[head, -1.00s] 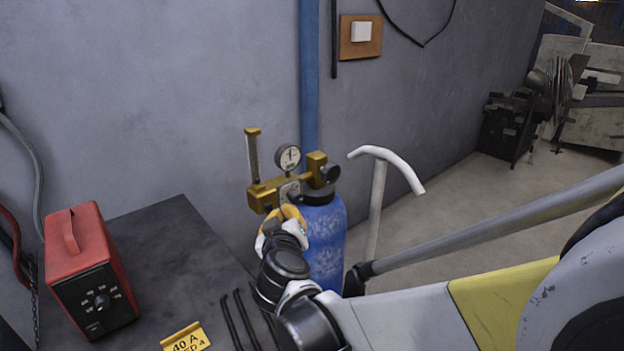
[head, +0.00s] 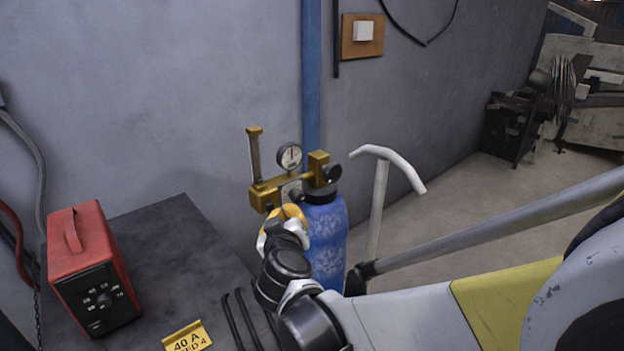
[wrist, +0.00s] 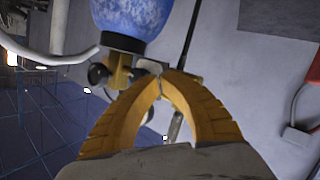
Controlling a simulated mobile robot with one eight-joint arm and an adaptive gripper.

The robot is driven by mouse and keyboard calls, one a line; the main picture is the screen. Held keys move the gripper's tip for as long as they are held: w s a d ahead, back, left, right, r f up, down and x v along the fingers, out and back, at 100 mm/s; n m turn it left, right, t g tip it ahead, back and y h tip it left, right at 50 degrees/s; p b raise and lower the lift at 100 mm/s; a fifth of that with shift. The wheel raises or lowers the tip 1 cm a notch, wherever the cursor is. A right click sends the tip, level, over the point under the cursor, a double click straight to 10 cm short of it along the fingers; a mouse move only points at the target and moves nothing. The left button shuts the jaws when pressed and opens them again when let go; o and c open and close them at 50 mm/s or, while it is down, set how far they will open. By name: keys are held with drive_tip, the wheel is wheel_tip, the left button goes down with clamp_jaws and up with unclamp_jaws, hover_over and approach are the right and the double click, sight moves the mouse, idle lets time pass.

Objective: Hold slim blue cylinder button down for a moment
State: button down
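The slim blue cylinder (head: 328,240) stands upright behind my gripper, with a brass regulator and a round gauge (head: 289,156) at its top. It also shows upside down in the wrist view (wrist: 131,16). My gripper (head: 288,212) is at the cylinder's neck, just below the brass block (head: 265,194). In the wrist view the two yellow fingers (wrist: 161,80) meet at their tips with nothing visible between them. A small grey piece (wrist: 148,66) sits right at the fingertips. I cannot tell whether it is the button, or whether the tips press it.
A red power box (head: 85,262) stands on the dark bench (head: 165,235) at left. A white curved handle (head: 380,200) rises right of the cylinder. The wall is close behind.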

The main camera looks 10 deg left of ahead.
idle(0.3)
drive_tip(key=shift+w+a, duration=0.3)
drive_tip(key=shift+a, duration=0.05)
drive_tip(key=shift+w+a+b, duration=0.3)
drive_tip(key=shift+a+b, duration=0.1)
idle(0.8)
drive_tip(key=shift+s+d, duration=0.1)
drive_tip(key=shift+d, duration=0.05)
idle(1.4)
drive_tip(key=shift+s+d, duration=0.5)
drive_tip(key=shift+d, duration=0.1)
drive_tip(key=s+d, duration=0.3)
drive_tip(key=shift+s+d, duration=0.15)
drive_tip(key=shift+d, duration=0.25)
